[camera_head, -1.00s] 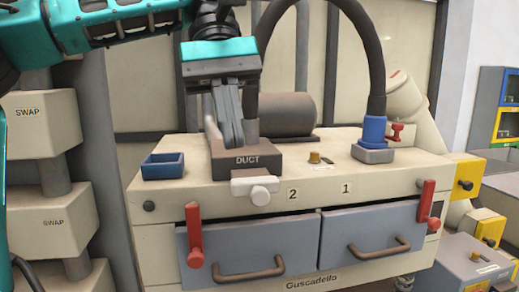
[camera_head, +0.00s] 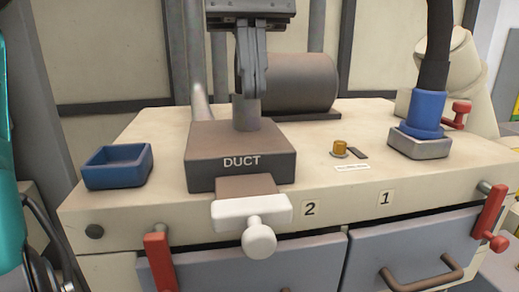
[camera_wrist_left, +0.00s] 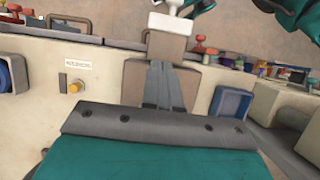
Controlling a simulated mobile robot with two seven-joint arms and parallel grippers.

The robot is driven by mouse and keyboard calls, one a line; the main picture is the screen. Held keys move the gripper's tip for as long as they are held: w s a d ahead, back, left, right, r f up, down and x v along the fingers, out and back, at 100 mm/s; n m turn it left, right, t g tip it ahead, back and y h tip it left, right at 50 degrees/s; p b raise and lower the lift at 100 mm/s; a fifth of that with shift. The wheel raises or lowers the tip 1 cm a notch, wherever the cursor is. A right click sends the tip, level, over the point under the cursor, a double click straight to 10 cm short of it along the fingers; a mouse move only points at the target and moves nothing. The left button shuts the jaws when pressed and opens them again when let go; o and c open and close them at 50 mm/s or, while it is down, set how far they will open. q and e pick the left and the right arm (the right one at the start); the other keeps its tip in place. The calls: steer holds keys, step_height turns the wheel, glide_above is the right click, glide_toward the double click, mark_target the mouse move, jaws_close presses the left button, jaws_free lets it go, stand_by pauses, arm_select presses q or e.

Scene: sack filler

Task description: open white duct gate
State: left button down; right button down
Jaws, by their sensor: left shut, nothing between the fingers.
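The brown duct box (camera_head: 240,160), labelled DUCT, sits on the machine top in the head view. A brown plate (camera_head: 246,186) sticks out of its front and ends in the white gate handle (camera_head: 250,208) with a round white knob (camera_head: 258,238). My left gripper (camera_head: 248,98) is shut and empty above the duct box, by a grey pipe stub (camera_head: 246,114); whether they touch I cannot tell. In the left wrist view my left gripper (camera_wrist_left: 164,66) overlaps the duct box (camera_wrist_left: 134,84), and the white handle (camera_wrist_left: 170,24) lies beyond the fingertips. My right gripper is not in view.
A blue tray (camera_head: 118,167) stands left of the duct box. A brass button (camera_head: 340,148) and a blue hose collar (camera_head: 424,112) with a dark hose stand to its right. Below the white knob are grey drawers (camera_head: 250,270) and red levers (camera_head: 160,262). The space before the handle looks clear.

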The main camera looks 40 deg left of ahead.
mark_target(258, 162)
arm_select(q)
steer(key=x, duration=1)
steer(key=shift+r, duration=0.1)
